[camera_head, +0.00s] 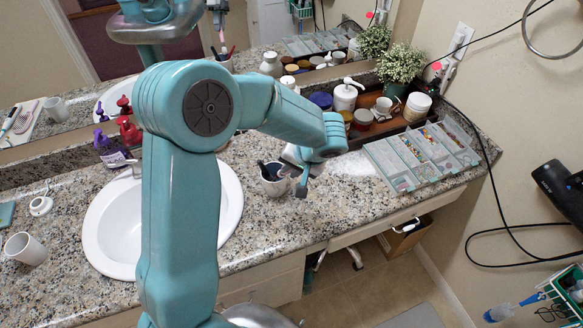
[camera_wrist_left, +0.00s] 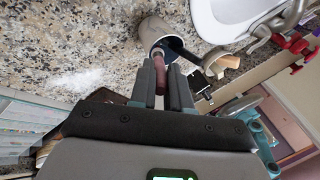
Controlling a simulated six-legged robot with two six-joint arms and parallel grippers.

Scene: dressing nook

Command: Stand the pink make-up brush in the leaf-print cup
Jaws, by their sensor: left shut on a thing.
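The leaf-print cup (camera_head: 273,186) stands on the granite counter right of the sink, with dark items in it. It also shows in the left wrist view (camera_wrist_left: 152,28), its mouth toward my fingers; I cannot make out its print. My left gripper (camera_head: 296,178) is at the cup's right side. In the wrist view, its fingers (camera_wrist_left: 165,85) are shut on the pink make-up brush (camera_wrist_left: 160,66). The brush's pinkish end reaches just beside the cup's mouth; I cannot tell whether it is inside. My right gripper is not in view.
The white sink (camera_head: 120,225) lies left of the cup. A compartment tray (camera_head: 425,152) and a brown tray with jars and a plant (camera_head: 401,62) stand to the right. A tumbler (camera_head: 25,249) is far left. Bare counter lies in front of the cup.

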